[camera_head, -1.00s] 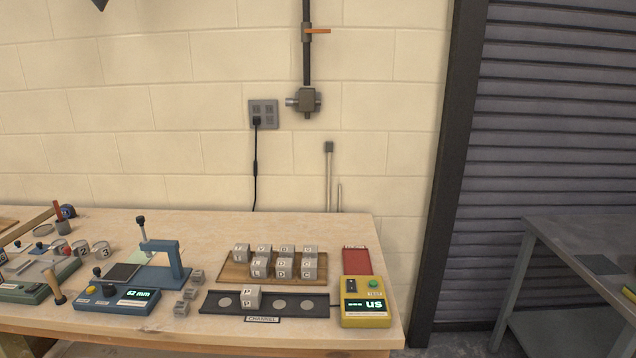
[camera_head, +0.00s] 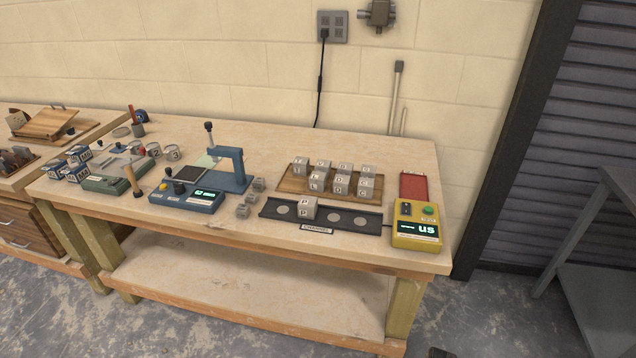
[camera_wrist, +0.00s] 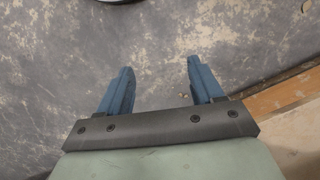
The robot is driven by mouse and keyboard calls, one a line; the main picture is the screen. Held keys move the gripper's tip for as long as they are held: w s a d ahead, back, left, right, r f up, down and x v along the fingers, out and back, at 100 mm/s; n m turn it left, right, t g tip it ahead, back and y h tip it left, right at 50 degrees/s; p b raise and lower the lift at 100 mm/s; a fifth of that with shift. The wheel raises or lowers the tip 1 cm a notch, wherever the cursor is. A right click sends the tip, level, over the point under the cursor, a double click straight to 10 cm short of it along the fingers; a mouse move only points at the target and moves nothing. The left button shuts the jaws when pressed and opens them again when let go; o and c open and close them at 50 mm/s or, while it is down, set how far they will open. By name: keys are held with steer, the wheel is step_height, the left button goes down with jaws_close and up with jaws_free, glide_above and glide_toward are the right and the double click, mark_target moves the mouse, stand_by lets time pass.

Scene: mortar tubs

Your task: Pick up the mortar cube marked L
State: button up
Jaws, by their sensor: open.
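Several grey mortar cubes stand in two rows on a wooden tray (camera_head: 289,183) at the back right of the bench. The front-left cube (camera_head: 317,183) seems to carry an L, but the lettering is too small to be sure. Another cube, marked P (camera_head: 308,208), sits apart on the black strip in front of the tray. My gripper (camera_wrist: 159,72) shows only in the wrist view. Its two blue fingers are apart with nothing between them, over grey floor, and no cube is in that view.
The black strip (camera_head: 268,207) with round pads lies before the tray. A yellow meter (camera_head: 416,235) and a red pad (camera_head: 413,186) stand right of it. A blue press (camera_head: 230,168) and small grey blocks (camera_head: 250,198) stand left. The bench's front edge (camera_head: 330,252) is clear.

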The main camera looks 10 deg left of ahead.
steer(key=w+d+r+m+t, duration=0.2)
steer(key=w+d+r+m, duration=0.15)
steer(key=w, duration=0.65)
steer(key=w+d+r+m+t+y, duration=0.15)
steer(key=w+r, duration=0.35)
steer(key=w, duration=0.5)
steer(key=w+d+r+m+t, duration=0.2)
steer(key=w+d+r+m, duration=0.15)
steer(key=w, duration=0.65)
steer(key=w+r+m+t+y, duration=0.15)
steer(key=w+r+m, duration=0.25)
steer(key=w+r, duration=0.95)
steer(key=w+r+m+t+y, duration=0.15)
steer(key=w+r+m, duration=0.35)
steer(key=w+r, duration=0.8)
step_height(320, 180, up, 21)
steer(key=n+g+h, duration=0.1)
steer(key=n+g, duration=0.2)
steer(key=g, duration=0.3)
glide_above(319, 176)
steer(key=d, duration=0.5)
steer(key=x, duration=0.8)
steer(key=shift+w+f, duration=0.2)
steer(key=shift+x, duration=2.6)
steer(key=shift+a+r, duration=0.1)
steer(key=shift+a, duration=0.05)
